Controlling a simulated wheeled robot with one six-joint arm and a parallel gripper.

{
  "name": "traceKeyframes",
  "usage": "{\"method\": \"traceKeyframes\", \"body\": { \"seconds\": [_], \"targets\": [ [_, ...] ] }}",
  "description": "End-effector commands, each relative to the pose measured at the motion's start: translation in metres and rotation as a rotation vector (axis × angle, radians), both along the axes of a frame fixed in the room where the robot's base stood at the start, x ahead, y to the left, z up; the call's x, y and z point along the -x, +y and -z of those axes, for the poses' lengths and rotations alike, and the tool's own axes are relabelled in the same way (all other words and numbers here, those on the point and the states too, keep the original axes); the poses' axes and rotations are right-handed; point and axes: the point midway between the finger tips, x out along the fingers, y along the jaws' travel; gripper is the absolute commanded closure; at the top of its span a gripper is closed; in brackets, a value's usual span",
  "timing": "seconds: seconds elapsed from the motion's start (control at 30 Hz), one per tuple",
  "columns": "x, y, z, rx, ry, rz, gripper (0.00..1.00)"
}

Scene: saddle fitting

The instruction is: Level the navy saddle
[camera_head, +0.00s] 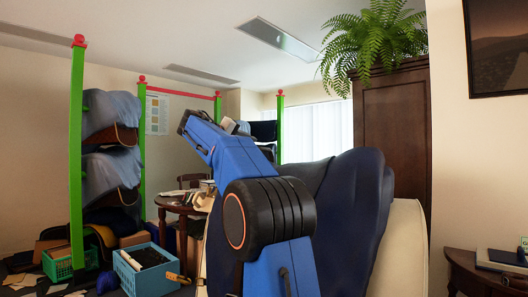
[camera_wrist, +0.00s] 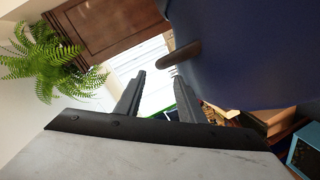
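The navy saddle (camera_head: 352,215) is large and close at the right of the head view, draped over a cream support (camera_head: 402,250). It rises to a rounded top on the right; my blue arm hides its left part. In the wrist view its navy side (camera_wrist: 250,50) fills the upper right, and a brown tab-like piece (camera_wrist: 180,53) sticks out from its edge. My gripper (camera_wrist: 160,80) has its two grey fingers apart with nothing between them, just beside the navy surface. I cannot tell whether a finger touches it. My arm mostly hides the gripper in the head view.
A green-and-red rack (camera_head: 76,150) at left holds blue-grey draped saddles (camera_head: 110,115). A blue crate (camera_head: 150,272) and a green basket (camera_head: 58,265) stand on the floor. A round table (camera_head: 175,203) is behind my arm. A wardrobe (camera_head: 395,140) with a fern (camera_head: 370,42) stands behind the saddle.

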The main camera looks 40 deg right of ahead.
Motion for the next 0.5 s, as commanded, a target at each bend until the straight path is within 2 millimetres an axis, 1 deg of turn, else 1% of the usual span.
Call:
{"method": "traceKeyframes", "body": {
  "seconds": [0.03, 0.1, 0.4, 0.5],
  "targets": [
    [-0.001, -0.010, 0.002, 0.000, 0.000, 0.002, 0.64],
    [-0.001, -0.022, 0.005, -0.001, 0.001, 0.003, 0.64],
    [-0.008, -0.072, 0.016, 0.000, -0.001, 0.002, 0.64],
    [-0.009, -0.086, 0.019, -0.001, 0.000, 0.002, 0.64]
  ]
}}
